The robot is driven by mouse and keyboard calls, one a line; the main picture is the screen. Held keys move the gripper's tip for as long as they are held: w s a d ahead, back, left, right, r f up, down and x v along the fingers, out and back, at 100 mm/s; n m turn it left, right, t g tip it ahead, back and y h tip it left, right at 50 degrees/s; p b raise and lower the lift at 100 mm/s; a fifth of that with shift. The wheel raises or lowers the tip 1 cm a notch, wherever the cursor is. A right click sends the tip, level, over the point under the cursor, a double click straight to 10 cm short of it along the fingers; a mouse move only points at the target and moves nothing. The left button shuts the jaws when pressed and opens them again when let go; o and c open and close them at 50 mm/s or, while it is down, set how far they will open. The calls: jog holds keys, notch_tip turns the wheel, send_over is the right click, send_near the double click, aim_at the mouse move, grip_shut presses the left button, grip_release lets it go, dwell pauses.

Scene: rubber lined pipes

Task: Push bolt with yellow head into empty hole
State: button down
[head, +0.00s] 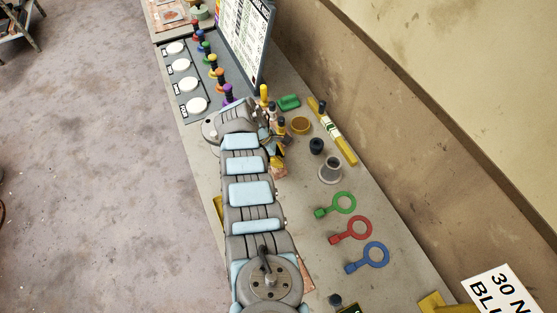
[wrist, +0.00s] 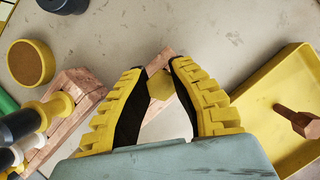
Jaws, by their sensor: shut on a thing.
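My gripper (wrist: 159,68) is shut on a yellow hexagonal bolt head (wrist: 160,86) in the wrist view. The bolt's shank is hidden below the head. A reddish-brown surface shows just behind the head, between the fingertips. A reddish-brown block (wrist: 70,88) lies to the left of the fingers, partly covered by handles. I cannot tell where the empty hole is or whether the bolt touches it. In the head view my gripper (head: 277,146) is beyond my arm, over the bench, and the bolt cannot be made out.
A yellow tray (wrist: 262,100) on the right holds a brown bolt (wrist: 300,121). Dark and yellow handles (wrist: 22,124) stand close on the left, near a round yellow cup (wrist: 30,63). A yellow level (head: 332,130) and coloured rings (head: 350,230) lie on the bench.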

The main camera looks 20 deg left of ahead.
notch_tip(320, 180, up, 8)
jog(key=shift+r+p, duration=0.2)
jog(key=shift+p, duration=0.2)
jog(key=shift+r+p, duration=2.3)
jog(key=shift+r, duration=0.1)
